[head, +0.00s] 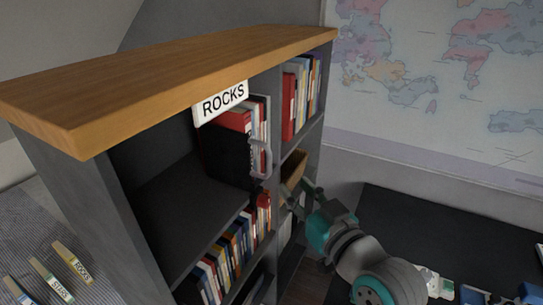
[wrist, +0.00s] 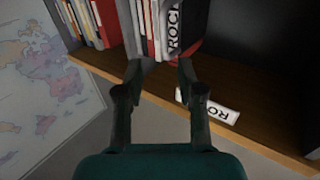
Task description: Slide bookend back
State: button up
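A dark upright block (head: 228,157), which looks like the bookend, stands on the upper shelf under the ROCKS sign at the left end of a row of books (head: 261,112). In the wrist view, a dark face with white ROCK lettering (wrist: 175,28) and a red edge stands beside the pale and red books (wrist: 150,28). A pale grey curved piece (head: 260,158) shows at the block's right edge; I cannot tell what it is. My gripper (wrist: 159,72) is open and empty, its fingertips apart near the shelf's front edge. In the head view it is beside the bookcase (head: 300,192).
The ROCKS sign (head: 221,102) hangs on the front edge of the wooden top (head: 170,75). The shelf left of the block is bare (head: 165,205). More books fill the shelf below (head: 232,250) and the right compartment (head: 301,92). A dark desk (head: 430,235) stands at right.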

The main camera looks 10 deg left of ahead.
aim_at(271, 159)
jog(key=x, duration=0.3)
jog(key=r+x, duration=0.1)
jog(key=x, duration=0.7)
jog(key=shift+a+r, duration=0.15)
jog(key=shift+a, duration=0.2)
jog(key=shift+c, duration=0.2)
grip_shut()
